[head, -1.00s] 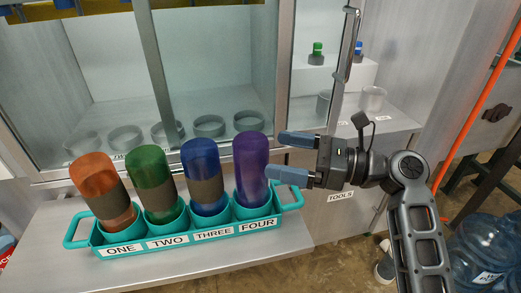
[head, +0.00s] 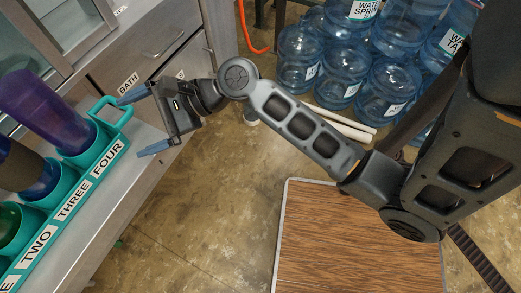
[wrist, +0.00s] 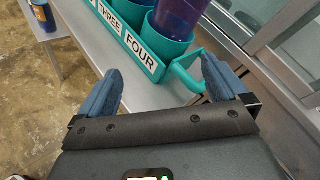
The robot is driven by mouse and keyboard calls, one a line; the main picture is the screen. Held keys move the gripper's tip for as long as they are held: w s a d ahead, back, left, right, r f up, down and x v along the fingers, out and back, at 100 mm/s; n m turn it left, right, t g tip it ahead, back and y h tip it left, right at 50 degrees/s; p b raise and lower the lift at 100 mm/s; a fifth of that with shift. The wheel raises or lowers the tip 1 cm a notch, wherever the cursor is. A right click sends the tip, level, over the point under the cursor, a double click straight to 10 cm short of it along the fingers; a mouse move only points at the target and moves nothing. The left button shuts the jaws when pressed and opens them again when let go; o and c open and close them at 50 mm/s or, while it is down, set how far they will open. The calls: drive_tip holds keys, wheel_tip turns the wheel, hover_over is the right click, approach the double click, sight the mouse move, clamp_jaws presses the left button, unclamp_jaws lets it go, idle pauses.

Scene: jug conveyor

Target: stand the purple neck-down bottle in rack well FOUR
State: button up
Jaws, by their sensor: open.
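The purple bottle (head: 45,108) stands in well FOUR (head: 84,143) of the teal rack (head: 108,160), its lower end hidden inside the well. It also shows at the top of the wrist view (wrist: 180,14), cut off by the frame, above the FOUR label (wrist: 140,52). My gripper (head: 128,127) is open and empty, beside the rack's end handle (head: 118,112) and apart from the bottle. In the wrist view, my gripper's (wrist: 161,65) two blue fingers are spread wide, with the bench surface and rack end beyond them.
A blue bottle (head: 35,175) and a green one (head: 8,222) stand in neighbouring wells. Drawers (head: 165,45) and glass doors are behind the rack. Large blue water jugs (head: 345,85) stand at the back right. A wood-topped surface (head: 355,245) lies at front.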

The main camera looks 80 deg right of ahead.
drive_tip(key=s+a+f+n+g+h, duration=0.1)
drive_tip(key=s+f+n+h, duration=0.2)
drive_tip(key=s+n, duration=0.3)
drive_tip(key=s+a+f+n+h, duration=0.1)
drive_tip(key=s+f+n+h, duration=0.25)
drive_tip(key=s, duration=0.55)
drive_tip(key=s+a+r+n+t, duration=0.2)
drive_tip(key=s+r+n, duration=0.8)
drive_tip(key=n, duration=0.5)
drive_tip(key=shift+s+a+r, duration=0.35)
drive_tip(key=shift+s+a, duration=0.25)
drive_tip(key=shift+s, duration=0.45)
drive_tip(key=shift+n+y, duration=0.25)
drive_tip(key=shift+c, duration=0.4)
